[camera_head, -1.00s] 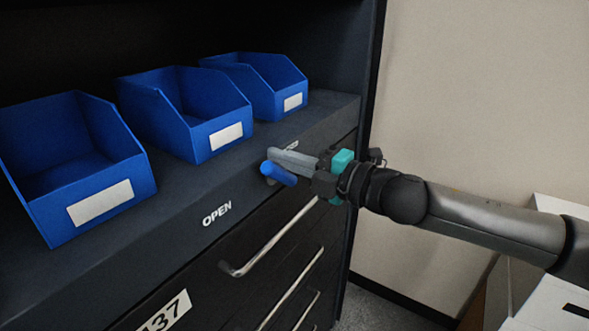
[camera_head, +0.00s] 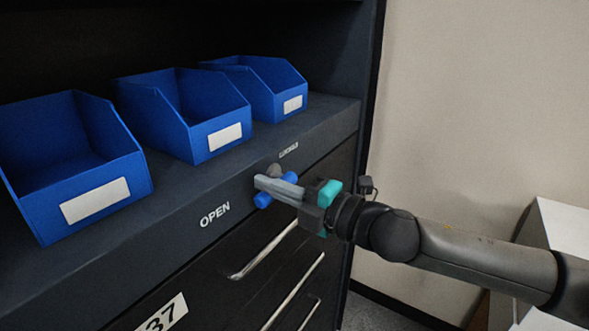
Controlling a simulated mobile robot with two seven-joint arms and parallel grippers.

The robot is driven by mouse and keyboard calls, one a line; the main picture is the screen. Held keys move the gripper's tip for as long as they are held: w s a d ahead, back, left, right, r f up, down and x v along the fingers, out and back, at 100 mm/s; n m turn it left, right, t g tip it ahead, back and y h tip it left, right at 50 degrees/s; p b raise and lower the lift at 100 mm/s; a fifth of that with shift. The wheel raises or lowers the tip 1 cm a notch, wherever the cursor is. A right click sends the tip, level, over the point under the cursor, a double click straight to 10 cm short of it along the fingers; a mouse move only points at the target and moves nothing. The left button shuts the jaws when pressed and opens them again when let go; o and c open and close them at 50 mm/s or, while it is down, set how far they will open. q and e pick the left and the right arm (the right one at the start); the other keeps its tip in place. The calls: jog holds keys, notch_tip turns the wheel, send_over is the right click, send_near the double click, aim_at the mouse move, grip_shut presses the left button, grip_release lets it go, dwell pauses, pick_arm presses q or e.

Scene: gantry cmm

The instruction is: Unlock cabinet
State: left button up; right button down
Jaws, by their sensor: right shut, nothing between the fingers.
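The dark cabinet (camera_head: 165,232) has a lock with a blue handle (camera_head: 263,200) on the front strip above its drawers. A grey round part (camera_head: 274,170) shows just above the handle. The handle lies slanted, its lower end toward the white "OPEN" label (camera_head: 215,214). A second small label (camera_head: 289,149), too small to read surely, sits up and right of it. My right gripper (camera_head: 262,184) is shut and empty. Its grey fingers cross in front of the handle's middle and hide it; whether they touch cannot be told. My left gripper is out of view.
Three blue bins (camera_head: 98,180) stand on the shelf above the lock. Metal drawer handles (camera_head: 262,252) stick out below. A white box-like object (camera_head: 560,235) stands at the right. The wall beside the cabinet is bare.

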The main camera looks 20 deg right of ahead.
jog(key=shift+s+a+f, duration=0.1)
jog(key=shift+s+f, duration=0.05)
jog(key=shift+f, duration=0.6)
jog(key=s+d+r+b, duration=0.2)
jog(key=s+d+b, duration=0.3)
jog(key=b, duration=0.9)
jog(key=shift+s+d+r+b, duration=0.3)
jog(key=shift+s+b, duration=0.1)
jog(key=shift+s, duration=0.6)
jog(key=shift+w, duration=0.1)
